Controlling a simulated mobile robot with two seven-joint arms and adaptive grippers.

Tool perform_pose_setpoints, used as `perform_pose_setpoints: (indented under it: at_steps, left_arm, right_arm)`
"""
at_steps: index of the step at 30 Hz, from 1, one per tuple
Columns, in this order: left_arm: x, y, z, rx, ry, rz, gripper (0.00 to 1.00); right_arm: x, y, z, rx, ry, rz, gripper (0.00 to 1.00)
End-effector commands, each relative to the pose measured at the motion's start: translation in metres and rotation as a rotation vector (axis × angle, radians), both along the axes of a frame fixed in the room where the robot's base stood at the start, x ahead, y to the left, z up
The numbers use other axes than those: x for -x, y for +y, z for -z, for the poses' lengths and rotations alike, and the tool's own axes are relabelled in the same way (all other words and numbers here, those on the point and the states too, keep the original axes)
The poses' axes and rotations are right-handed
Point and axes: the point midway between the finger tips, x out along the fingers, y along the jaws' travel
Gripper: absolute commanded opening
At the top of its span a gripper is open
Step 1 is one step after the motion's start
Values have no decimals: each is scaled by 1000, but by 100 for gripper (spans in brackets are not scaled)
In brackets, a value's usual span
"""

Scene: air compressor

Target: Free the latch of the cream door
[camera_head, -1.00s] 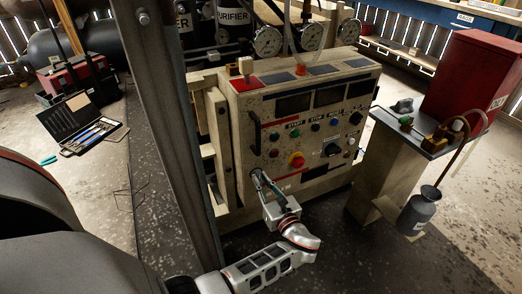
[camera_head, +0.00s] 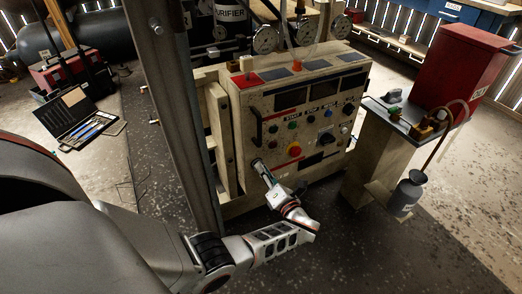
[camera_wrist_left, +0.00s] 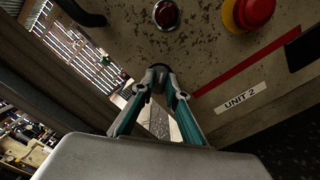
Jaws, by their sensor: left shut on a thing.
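My left gripper (camera_head: 258,165) is at the lower left of the door, below the black handle (camera_head: 255,127). In the left wrist view the fingers (camera_wrist_left: 160,78) are closed around a small dark round latch (camera_wrist_left: 157,68) near the door's edge. The fingers hide most of the latch, so its turn angle cannot be told. My right gripper is not in view.
A grey steel post (camera_head: 180,120) stands close to the left of my left arm. A side stand (camera_head: 375,155) with a red box (camera_head: 455,75) and a grey bottle (camera_head: 407,192) is at the right. An open tool case (camera_head: 80,115) lies at the left. The floor before the door is free.

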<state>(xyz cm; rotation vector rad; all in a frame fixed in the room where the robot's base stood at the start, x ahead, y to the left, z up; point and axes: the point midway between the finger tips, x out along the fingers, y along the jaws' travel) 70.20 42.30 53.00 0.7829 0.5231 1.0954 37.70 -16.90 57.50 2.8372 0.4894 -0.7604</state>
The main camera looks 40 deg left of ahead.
Motion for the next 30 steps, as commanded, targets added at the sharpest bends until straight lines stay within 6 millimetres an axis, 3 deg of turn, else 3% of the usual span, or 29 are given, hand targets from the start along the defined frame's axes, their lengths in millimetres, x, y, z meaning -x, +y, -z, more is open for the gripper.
perform_pose_setpoints:
  at_steps: [15,30]
  left_arm:
    - [-1,0,1,-178,427,-1,0]
    - [0,0,3,-261,631,-1,0]
  right_arm:
    - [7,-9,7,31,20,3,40]
    - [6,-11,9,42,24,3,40]
